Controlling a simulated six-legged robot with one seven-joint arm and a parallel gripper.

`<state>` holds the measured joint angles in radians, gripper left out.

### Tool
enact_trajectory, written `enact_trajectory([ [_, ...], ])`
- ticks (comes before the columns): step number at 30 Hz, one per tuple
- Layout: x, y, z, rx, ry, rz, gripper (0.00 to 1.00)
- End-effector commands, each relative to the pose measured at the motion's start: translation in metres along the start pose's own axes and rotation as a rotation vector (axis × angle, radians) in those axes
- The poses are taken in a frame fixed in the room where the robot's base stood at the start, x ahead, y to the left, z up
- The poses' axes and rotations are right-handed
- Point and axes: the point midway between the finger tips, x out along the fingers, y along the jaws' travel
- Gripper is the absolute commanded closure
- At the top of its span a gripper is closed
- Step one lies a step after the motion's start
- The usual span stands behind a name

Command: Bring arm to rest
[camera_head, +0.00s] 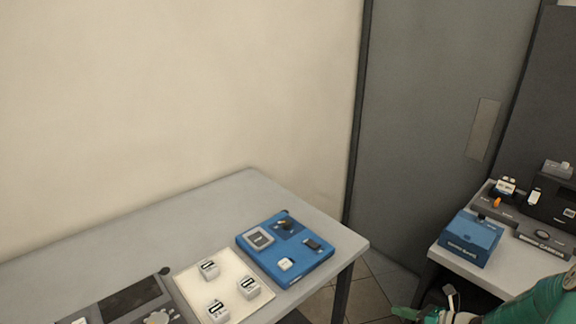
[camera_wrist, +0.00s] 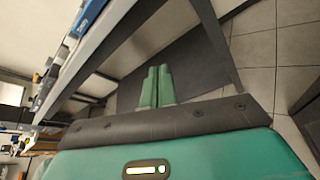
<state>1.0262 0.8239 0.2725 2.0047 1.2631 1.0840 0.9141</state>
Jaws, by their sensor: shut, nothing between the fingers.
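My gripper (camera_wrist: 158,72) shows in the wrist view as two green fingers side by side, shut with nothing between them. It points out over open floor beside a table edge. In the head view my green arm enters at the lower right corner, and green fingertips (camera_head: 404,312) show at the bottom edge, in the gap between the two tables. The rest of the arm is out of frame.
A grey table (camera_head: 120,232) at left bears a blue tray (camera_head: 262,262) and a cream tray (camera_head: 190,278) with small white blocks. A white table (camera_head: 445,262) at right bears a blue box (camera_head: 470,238) and dark equipment. Tiled floor (camera_head: 372,290) lies between them.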

Motion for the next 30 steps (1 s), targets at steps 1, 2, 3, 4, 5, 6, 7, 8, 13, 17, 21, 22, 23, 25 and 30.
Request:
enact_trajectory([
  [1, 0.004, 0.018, 0.012, -0.101, 0.063, 0.025, 1.0],
  [2, 0.006, 0.028, 0.017, -0.158, 0.099, 0.04, 1.0],
  [3, 0.008, 0.041, 0.023, -0.234, 0.145, 0.061, 1.0],
  [4, 0.01, 0.05, 0.027, -0.292, 0.179, 0.077, 1.0],
  [5, 0.011, 0.06, 0.031, -0.349, 0.212, 0.093, 1.0],
  [6, 0.011, 0.073, 0.036, -0.425, 0.255, 0.114, 1.0],
  [7, 0.012, 0.083, 0.04, -0.483, 0.287, 0.132, 1.0],
  [8, 0.013, 0.092, 0.043, -0.54, 0.318, 0.149, 1.0],
  [13, 0.011, 0.145, 0.06, -0.867, 0.481, 0.245, 1.0],
  [17, 0.005, 0.183, 0.071, -1.116, 0.594, 0.321, 1.0],
  [21, -0.004, 0.222, 0.08, -1.384, 0.705, 0.401, 1.0],
  [22, -0.007, 0.23, 0.082, -1.442, 0.727, 0.418, 1.0],
  [23, -0.009, 0.238, 0.084, -1.5, 0.749, 0.435, 1.0],
  [25, -0.016, 0.256, 0.088, -1.633, 0.798, 0.473, 1.0],
  [30, -0.035, 0.296, 0.096, -1.953, 0.908, 0.559, 1.0],
])
